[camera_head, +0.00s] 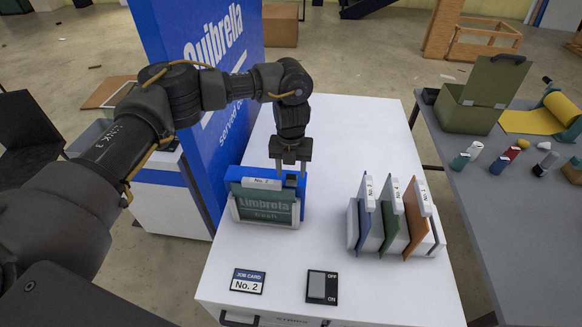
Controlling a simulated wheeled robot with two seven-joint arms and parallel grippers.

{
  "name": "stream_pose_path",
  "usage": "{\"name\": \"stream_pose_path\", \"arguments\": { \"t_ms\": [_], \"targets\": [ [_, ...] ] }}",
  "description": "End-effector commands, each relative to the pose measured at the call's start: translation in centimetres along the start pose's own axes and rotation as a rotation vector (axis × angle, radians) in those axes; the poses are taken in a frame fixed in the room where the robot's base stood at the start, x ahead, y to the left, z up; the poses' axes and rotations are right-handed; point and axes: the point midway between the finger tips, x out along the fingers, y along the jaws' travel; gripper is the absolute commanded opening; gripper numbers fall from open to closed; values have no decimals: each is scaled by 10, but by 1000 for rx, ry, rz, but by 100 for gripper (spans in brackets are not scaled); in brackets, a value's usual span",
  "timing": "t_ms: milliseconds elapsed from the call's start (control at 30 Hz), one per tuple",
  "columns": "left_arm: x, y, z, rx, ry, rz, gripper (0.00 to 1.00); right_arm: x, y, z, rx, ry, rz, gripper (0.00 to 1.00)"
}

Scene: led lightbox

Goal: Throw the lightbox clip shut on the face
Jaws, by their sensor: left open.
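The lightbox (244,173) is a blue frame standing upright on the white counter. A green face panel (266,210) reading "Limbrella Cash" sits at its front, with a white "No. 2" tag (262,184) along the top. A small dark piece (291,180) at the top right of the lightbox may be the clip; its position is too small to tell. My left gripper (290,166) points down just above that corner, open, with nothing seen between its fingers. Whether it touches the lightbox is unclear. My right gripper is not in view.
A rack (352,226) of tagged blue, green and orange panels stands to the right. A job card (248,281) reading "No. 2" and an OFF/ON switch (322,287) lie in front. A tall blue sign (207,110) rises behind left. A grey table (510,225) is at right.

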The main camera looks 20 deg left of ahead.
Motion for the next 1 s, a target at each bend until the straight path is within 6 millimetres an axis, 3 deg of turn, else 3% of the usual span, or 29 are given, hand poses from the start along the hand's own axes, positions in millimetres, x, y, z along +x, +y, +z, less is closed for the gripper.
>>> {"name": "stream_pose_path", "arguments": {
  "t_ms": [367, 733, 1000],
  "targets": [
    [7, 0, 0, 0, -1, 0, 49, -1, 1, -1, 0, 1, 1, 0],
    [7, 0, 0, 0, -1, 0, 4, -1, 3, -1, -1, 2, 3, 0],
    [11, 1, -6, 4, -81, 5, 4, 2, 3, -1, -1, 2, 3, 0]
  ]
}}
